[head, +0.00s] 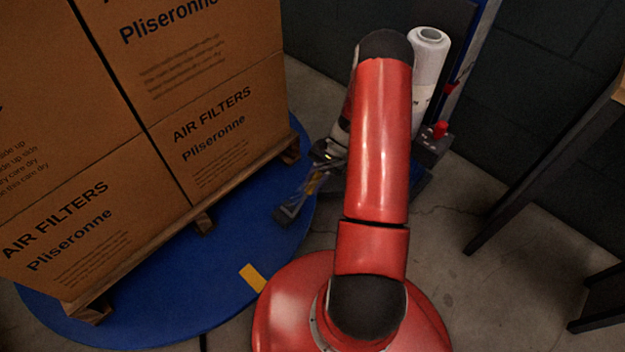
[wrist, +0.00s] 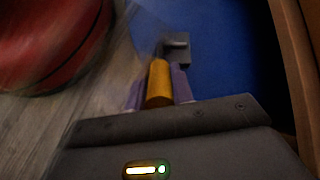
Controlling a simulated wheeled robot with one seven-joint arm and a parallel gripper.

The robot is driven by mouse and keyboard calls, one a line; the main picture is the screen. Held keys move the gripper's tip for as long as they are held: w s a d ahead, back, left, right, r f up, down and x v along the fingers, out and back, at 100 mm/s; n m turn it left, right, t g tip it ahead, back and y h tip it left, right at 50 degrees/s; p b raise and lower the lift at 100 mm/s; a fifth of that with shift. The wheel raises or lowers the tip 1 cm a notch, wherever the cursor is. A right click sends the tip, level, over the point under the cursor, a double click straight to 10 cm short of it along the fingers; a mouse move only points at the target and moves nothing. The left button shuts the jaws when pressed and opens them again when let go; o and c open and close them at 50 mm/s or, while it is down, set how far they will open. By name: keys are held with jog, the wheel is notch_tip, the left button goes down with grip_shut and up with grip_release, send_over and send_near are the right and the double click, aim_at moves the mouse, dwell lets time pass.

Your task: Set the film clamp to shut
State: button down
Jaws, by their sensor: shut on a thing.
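My gripper (wrist: 158,92) is shut on an orange-yellow cylindrical handle (wrist: 158,80), with a purplish finger on each side of it. Just beyond the handle, a grey block (wrist: 180,50) stands over the blue turntable; handle and block look like the film clamp. In the head view my gripper (head: 318,180) is low beside the turntable's right edge, partly behind my red arm. The dark end of the clamp (head: 288,213) shows just below and left of it. The image is too blurred and dark to tell the clamp's setting.
Stacked cardboard filter boxes (head: 215,110) stand on a wooden pallet (head: 180,232) on the blue turntable (head: 190,300), close left of my gripper. A white film roll (head: 428,58) on a mast and a red button (head: 440,129) are behind my arm. Floor at right is clear up to a dark-legged table (head: 545,175).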

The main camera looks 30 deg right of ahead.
jog(key=c, duration=1.2)
grip_release()
jog(key=shift+r, duration=0.1)
notch_tip(320, 180, up, 20)
jog(key=p, duration=0.3)
